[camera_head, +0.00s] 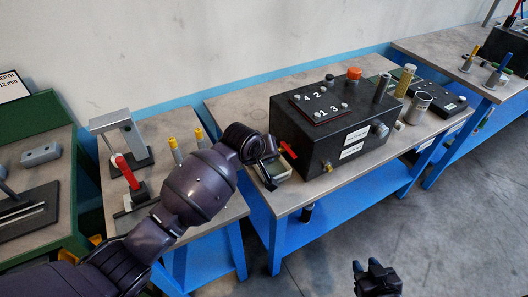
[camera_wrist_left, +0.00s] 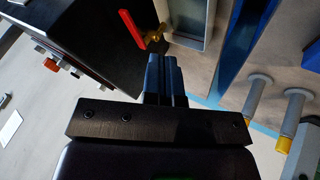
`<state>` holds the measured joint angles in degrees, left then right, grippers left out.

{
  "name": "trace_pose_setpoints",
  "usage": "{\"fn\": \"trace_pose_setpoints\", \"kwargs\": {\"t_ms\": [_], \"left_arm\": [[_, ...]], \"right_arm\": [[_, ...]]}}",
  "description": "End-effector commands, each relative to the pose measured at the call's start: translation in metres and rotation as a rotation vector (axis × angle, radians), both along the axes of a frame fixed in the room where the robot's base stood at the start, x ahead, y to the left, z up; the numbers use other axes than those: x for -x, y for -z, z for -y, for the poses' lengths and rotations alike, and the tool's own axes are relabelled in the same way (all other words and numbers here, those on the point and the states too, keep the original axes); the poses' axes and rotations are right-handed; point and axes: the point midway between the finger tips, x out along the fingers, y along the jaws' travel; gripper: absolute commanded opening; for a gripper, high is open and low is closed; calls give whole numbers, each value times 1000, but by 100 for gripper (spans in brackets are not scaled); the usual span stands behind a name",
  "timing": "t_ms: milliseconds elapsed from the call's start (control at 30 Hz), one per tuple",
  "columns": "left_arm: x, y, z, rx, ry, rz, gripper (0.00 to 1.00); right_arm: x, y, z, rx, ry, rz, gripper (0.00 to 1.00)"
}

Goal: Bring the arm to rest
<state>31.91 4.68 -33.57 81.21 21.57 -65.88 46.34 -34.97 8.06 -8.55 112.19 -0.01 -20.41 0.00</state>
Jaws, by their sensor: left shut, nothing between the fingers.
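My left arm reaches in from the left in the head view. Its gripper (camera_head: 266,160) is at the left end of the black box (camera_head: 322,145), close to a red lever, and is partly hidden by the wrist. In the left wrist view the left fingers (camera_wrist_left: 165,80) are together with nothing between them. The red lever (camera_wrist_left: 132,29) on its brass valve lies just beyond the fingertips, apart from them in the picture. My right gripper (camera_head: 374,274) is low in the head view over the floor. Its fingers look apart and empty.
The box stands on a blue-framed bench (camera_head: 236,108), with an orange knob (camera_head: 354,73) and several cylinders (camera_head: 405,80) nearby. A left bench holds a red-handled clamp (camera_head: 127,171) and yellow-topped pins (camera_head: 175,150). Open floor (camera_head: 450,240) lies at the front right.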

Motion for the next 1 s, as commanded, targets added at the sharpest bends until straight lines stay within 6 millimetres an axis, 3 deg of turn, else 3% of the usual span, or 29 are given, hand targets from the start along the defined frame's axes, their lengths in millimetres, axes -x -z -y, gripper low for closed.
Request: {"fn": "trace_pose_setpoints", "kwargs": {"t_ms": [333, 733, 1000], "left_arm": [[16, -24, -9, 1, -2, -1, 0], [12, -31, -6, -15, 72, 79, 0], [-15, -91, -1, -17, 212, 468, 0]], "right_arm": [[1, -1, 0, 0, 0, 1, 34], [1, -3, -1, -1, 0, 4, 34], [1, -2, 0, -1, 0, 2, 34]]}}
